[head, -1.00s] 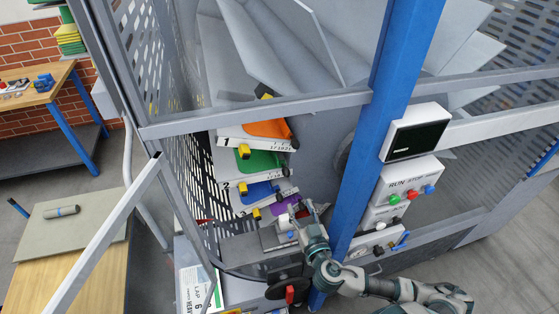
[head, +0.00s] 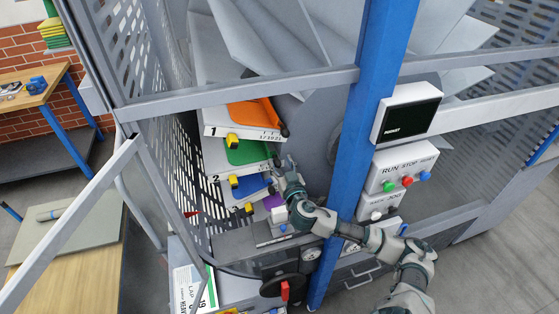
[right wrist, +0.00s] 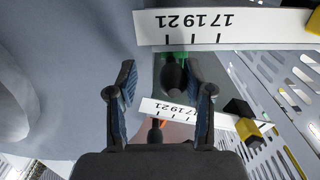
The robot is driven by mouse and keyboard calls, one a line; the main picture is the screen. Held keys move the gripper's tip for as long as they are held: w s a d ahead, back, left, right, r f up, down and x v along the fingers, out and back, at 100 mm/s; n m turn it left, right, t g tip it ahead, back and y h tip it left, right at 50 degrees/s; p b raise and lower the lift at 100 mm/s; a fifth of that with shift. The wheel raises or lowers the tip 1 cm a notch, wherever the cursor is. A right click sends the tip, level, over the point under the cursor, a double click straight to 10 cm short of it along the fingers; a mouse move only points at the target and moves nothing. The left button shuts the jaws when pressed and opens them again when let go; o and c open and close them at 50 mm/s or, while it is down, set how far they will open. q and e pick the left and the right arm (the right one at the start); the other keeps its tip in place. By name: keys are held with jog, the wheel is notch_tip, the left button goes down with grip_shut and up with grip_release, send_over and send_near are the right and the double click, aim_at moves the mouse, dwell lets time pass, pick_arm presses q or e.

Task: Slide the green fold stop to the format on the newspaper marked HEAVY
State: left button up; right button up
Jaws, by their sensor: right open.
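The green fold stop (head: 248,152) lies on the second tier of the stacker, under the orange one. Its dark knob is near my right gripper (head: 283,165) in the head view. In the right wrist view a dark knob (right wrist: 173,74) shows between the two spread fingers of my right gripper (right wrist: 160,85), with a green edge (right wrist: 200,57) behind it. I cannot tell whether the fingers touch it. The gripper is open and empty. A white sheet marked HEAVY (head: 188,288) stands at the lower left. My left gripper is not in view.
An orange stop (head: 255,113) is above, and blue (head: 250,186) and purple (head: 272,201) stops are below. White scale strips (right wrist: 235,26) read 17, 19, 21. A blue post (head: 352,150) stands right of the tiers. A mesh guard (head: 150,80) closes the left side.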

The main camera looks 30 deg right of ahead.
aim_at(269, 157)
jog(key=shift+w+a+r, duration=0.15)
jog(key=shift+w+a, duration=0.4)
jog(key=shift+a+r, duration=0.1)
jog(key=shift+a, duration=0.4)
jog(key=c, duration=0.8)
jog(key=shift+d, duration=0.15)
grip_shut()
jog(key=shift+s+d, duration=0.1)
jog(key=shift+d, duration=0.35)
jog(key=shift+a, duration=0.1)
jog(key=shift+a+f+b, duration=0.2)
jog(key=shift+a+b, duration=0.1)
jog(key=shift+a, duration=0.5)
jog(key=shift+w+a+r, duration=0.1)
jog(key=shift+w+a, duration=0.1)
jog(key=shift+a, duration=0.1)
jog(key=o, duration=0.8)
grip_release()
jog(key=shift+w, duration=0.1)
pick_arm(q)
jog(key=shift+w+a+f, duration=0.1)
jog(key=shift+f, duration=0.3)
pick_arm(e)
jog(key=shift+w+d, duration=0.1)
jog(key=shift+d, duration=0.25)
